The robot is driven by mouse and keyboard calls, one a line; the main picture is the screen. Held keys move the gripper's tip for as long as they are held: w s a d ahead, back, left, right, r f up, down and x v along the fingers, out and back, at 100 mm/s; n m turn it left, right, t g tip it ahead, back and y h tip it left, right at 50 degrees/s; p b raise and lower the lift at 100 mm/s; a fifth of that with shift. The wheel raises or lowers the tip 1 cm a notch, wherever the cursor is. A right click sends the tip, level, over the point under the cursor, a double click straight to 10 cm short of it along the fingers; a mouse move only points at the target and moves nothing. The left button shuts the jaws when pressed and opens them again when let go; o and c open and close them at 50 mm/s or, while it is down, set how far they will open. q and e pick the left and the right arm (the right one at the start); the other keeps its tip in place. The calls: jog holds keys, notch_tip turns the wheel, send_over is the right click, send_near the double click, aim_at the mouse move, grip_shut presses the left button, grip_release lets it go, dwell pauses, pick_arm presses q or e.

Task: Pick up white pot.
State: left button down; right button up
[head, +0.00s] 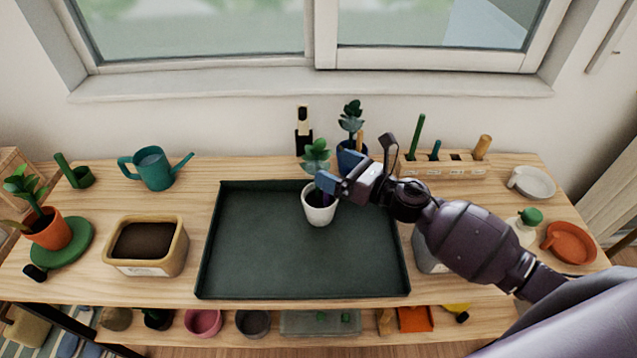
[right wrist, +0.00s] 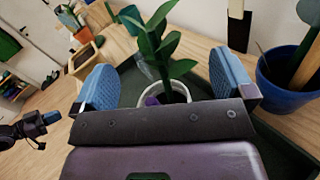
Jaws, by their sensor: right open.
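The white pot (head: 319,213) stands upright on the dark green tray (head: 245,265), near the tray's back edge and right of its middle. It holds a leafy green plant (head: 316,155). My right gripper (head: 327,184) is open at the pot's rim, reaching in from the right. In the right wrist view the blue fingertips (right wrist: 172,88) stand apart, one on each side of the plant and the white pot's rim (right wrist: 184,92). I cannot tell whether they touch the pot. Part of my left gripper (right wrist: 40,124) seems to show at the left of that view; its jaws are unclear.
A blue pot (head: 348,160) with a plant stands close behind the white pot. A black bottle (head: 303,130) is behind the tray. A soil bin (head: 148,265) and teal watering can (head: 154,168) stand left. A wooden holder (head: 448,172) is at back right. The tray's front is clear.

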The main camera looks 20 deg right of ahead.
aim_at(319, 159)
jog(key=shift+x, duration=2.4)
jog(key=shift+d, duration=0.1)
jog(key=shift+c, duration=0.3)
jog(key=c, duration=1.2)
jog(key=shift+c, duration=0.9)
jog(key=shift+r+p, duration=0.1)
jog(key=shift+p, duration=0.2)
